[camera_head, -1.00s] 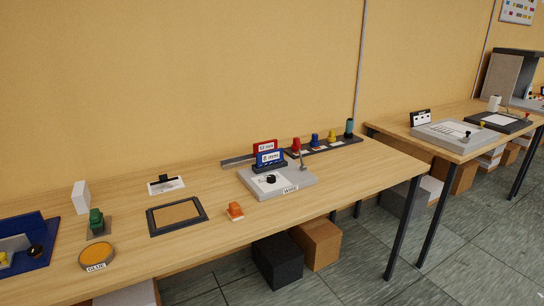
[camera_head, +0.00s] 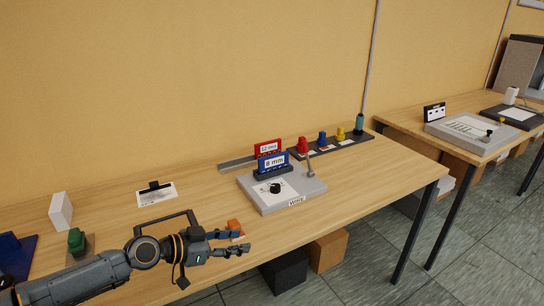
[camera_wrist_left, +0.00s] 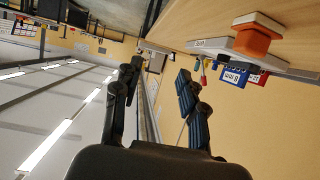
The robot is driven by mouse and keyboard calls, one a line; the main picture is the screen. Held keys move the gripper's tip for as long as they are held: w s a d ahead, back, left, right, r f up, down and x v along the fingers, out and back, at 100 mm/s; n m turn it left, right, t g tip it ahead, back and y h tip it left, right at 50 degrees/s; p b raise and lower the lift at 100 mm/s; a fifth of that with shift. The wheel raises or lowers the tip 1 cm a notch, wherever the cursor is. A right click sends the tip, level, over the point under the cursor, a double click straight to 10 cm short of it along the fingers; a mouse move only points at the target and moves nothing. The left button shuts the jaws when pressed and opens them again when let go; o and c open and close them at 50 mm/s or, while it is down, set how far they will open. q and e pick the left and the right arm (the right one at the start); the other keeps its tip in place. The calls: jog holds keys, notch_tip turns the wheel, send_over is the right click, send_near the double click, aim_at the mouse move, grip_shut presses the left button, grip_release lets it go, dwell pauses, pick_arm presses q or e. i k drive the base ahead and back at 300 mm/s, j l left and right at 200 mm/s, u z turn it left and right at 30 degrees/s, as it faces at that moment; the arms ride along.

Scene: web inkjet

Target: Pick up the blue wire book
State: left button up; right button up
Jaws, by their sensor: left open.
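The blue wire book (camera_head: 272,164), a small upright blue block with a white "8 mm" label, stands in a dark holder at the back of the grey wire machine (camera_head: 300,195). A red one (camera_head: 267,148) with a "12 mm" label stands just behind it. My right gripper is not in view.
An orange block (camera_head: 235,227) lies close behind my left fingers. A lever (camera_head: 309,165) rises at the machine's right back. A dark rack (camera_head: 345,144) with several coloured pieces stands further right. The table right of the machine (camera_head: 385,180) is clear.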

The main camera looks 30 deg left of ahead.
aim_at(274, 162)
jog(key=i+j, duration=1.05)
jog(key=j, duration=0.1)
